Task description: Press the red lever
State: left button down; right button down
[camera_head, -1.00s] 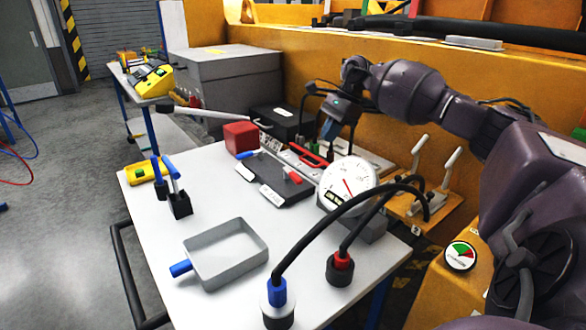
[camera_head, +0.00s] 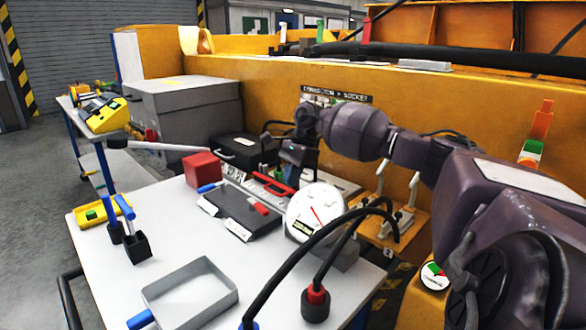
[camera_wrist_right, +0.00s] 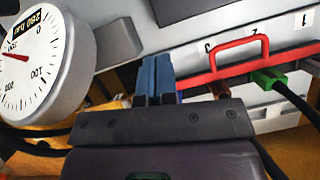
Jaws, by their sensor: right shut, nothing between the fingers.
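Several parts could be the red lever. A red bar-shaped handle (camera_head: 273,185) stands on a red strip behind the gauge. It shows in the right wrist view (camera_wrist_right: 237,50), to the right of my fingers. A red-tipped grip (camera_head: 262,208) lies at the edge of a dark plate, and a red upright (camera_head: 366,31) stands on the far yellow wall. My right gripper (camera_head: 291,170) hangs just behind and right of the handle. In the right wrist view its blue fingers (camera_wrist_right: 158,75) are together, empty, apart from the handle. My left gripper is out of view.
A round white gauge (camera_head: 316,212) stands close in front of my right gripper. Black cables (camera_head: 318,240) arch over the right table side.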

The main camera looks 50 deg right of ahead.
aim_at(258, 206)
jog(key=x, duration=0.5)
jog(key=a, duration=0.1)
jog(key=w+a, duration=0.1)
jog(key=shift+a, duration=0.4)
jog(key=shift+w+a, duration=0.1)
jog(key=shift+a, duration=0.35)
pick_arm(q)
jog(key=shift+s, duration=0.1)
